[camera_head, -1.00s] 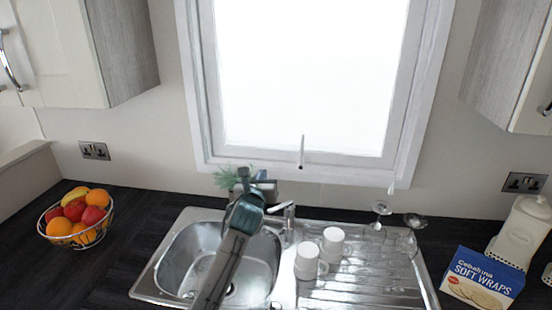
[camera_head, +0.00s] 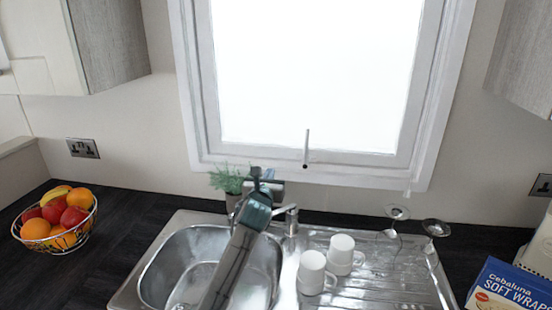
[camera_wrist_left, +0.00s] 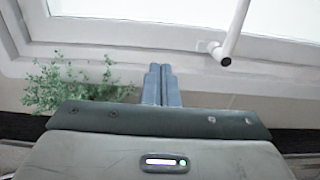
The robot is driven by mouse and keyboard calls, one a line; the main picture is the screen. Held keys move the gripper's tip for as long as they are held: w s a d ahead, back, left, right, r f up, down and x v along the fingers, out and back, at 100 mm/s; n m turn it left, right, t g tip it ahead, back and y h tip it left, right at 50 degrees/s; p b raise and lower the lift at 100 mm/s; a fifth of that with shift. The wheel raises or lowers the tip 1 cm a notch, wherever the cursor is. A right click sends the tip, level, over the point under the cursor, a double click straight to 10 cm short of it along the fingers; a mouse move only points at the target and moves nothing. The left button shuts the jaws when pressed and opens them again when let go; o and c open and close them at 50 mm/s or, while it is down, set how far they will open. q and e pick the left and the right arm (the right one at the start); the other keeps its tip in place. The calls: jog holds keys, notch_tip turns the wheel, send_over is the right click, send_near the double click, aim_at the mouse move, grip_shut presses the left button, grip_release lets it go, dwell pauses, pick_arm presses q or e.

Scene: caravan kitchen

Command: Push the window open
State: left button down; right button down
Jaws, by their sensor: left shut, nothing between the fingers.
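The window (camera_head: 312,75) is a bright pane in a white frame above the sink. Its thin handle (camera_head: 307,148) stands upright at the bottom middle of the frame. In the left wrist view the handle (camera_wrist_left: 235,32) is a white bar at the upper right, and the window frame (camera_wrist_left: 120,42) crosses the top. My left gripper (camera_head: 255,174) is shut and empty, over the back of the sink, below and left of the handle. In the left wrist view its fingers (camera_wrist_left: 161,85) are together, pointing at the sill. They look apart from the handle. My right gripper is not in view.
A green plant (camera_head: 228,180) stands just left of my left gripper. The tap (camera_head: 289,214) and two white mugs (camera_head: 312,272) are right of my arm. Upturned glasses (camera_head: 397,212) stand on the drainer. A fruit bowl (camera_head: 57,218) is left, a wraps box (camera_head: 508,288) right.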

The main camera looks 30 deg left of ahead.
pick_arm(q)
jog(key=p, duration=0.2)
send_near(278, 154)
jog(key=x, duration=0.5)
jog(key=shift+w+a+r, duration=0.15)
jog(key=shift+w+a, duration=0.25)
jog(key=shift+w, duration=0.5)
